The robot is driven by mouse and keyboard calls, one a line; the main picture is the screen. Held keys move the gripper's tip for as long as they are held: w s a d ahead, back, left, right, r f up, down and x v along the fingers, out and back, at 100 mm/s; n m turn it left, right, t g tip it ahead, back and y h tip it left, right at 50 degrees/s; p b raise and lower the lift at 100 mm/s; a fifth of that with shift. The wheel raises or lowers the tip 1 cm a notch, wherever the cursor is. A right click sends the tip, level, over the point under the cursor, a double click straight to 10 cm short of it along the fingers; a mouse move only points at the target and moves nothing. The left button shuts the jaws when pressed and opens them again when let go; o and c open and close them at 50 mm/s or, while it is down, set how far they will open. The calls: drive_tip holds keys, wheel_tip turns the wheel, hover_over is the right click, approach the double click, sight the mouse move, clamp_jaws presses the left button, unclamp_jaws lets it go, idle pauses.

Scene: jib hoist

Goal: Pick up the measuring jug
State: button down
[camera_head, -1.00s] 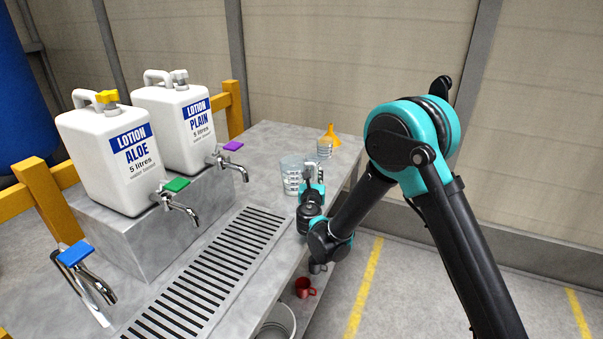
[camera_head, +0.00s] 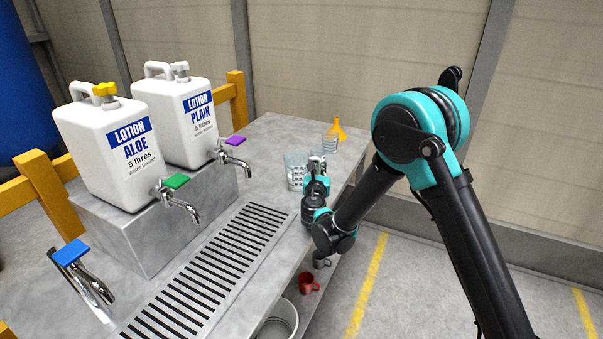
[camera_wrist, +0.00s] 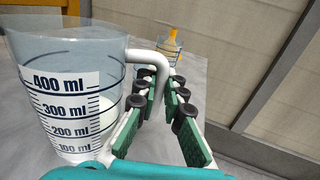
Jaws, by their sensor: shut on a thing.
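The measuring jug (camera_wrist: 65,85) is clear plastic with a white scale marked up to 400 ml and a white handle (camera_wrist: 150,62). It fills the left of the wrist view and looks upright. In the head view the jug (camera_head: 294,170) is at the right part of the grey counter, partly hidden by my gripper (camera_head: 318,165). My gripper (camera_wrist: 168,105) is shut on the jug's handle, with green finger pads on either side of it. I cannot tell whether the jug's base touches the counter.
An orange funnel (camera_head: 338,132) stands behind the jug with a clear cup. Two lotion canisters (camera_head: 125,150) (camera_head: 192,120) with taps stand on a raised block at left. A drain grate (camera_head: 215,270) runs along the counter. A red mug (camera_head: 308,283) and a bucket (camera_head: 283,318) are below.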

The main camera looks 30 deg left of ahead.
drive_tip(key=shift+r, duration=0.25)
wheel_tip(320, 180, up, 19)
drive_tip(key=shift+r, duration=0.15)
idle(1.3)
